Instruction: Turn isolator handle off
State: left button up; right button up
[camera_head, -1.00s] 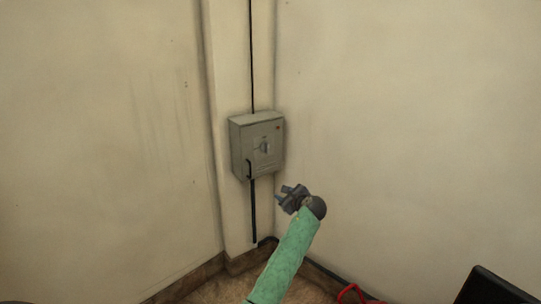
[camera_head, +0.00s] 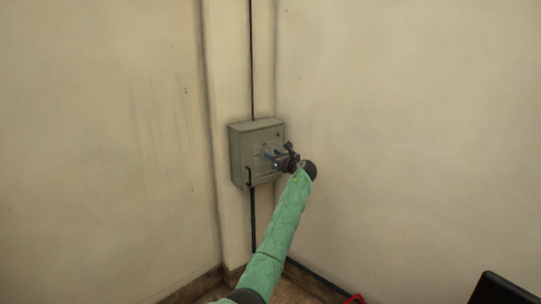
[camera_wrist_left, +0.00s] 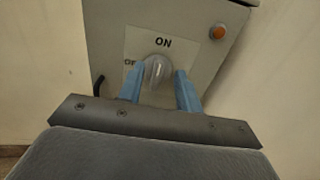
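The grey isolator box (camera_head: 240,152) is mounted on the wall pillar in the head view. Its grey rotary handle (camera_wrist_left: 155,71) shows in the left wrist view, roughly upright below the word ON on a pale label (camera_wrist_left: 178,46). Part of the OFF marking shows at the handle's left. My left gripper (camera_head: 270,155) is at the box front. In the left wrist view its blue fingers (camera_wrist_left: 160,73) are open, one on each side of the handle, with visible gaps. How deep the fingers reach past the handle I cannot tell. My right gripper is not in view.
An orange round indicator or button (camera_wrist_left: 218,31) sits at the box's upper right. A black cable (camera_head: 252,60) runs along the pillar above and below the box. A red object (camera_head: 356,298) and a black object (camera_head: 497,290) lie at the bottom right. Walls meet beside the box.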

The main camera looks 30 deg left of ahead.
pick_arm(q)
jog(key=shift+x, duration=1.3)
jog(key=shift+c, duration=0.4)
grip_shut()
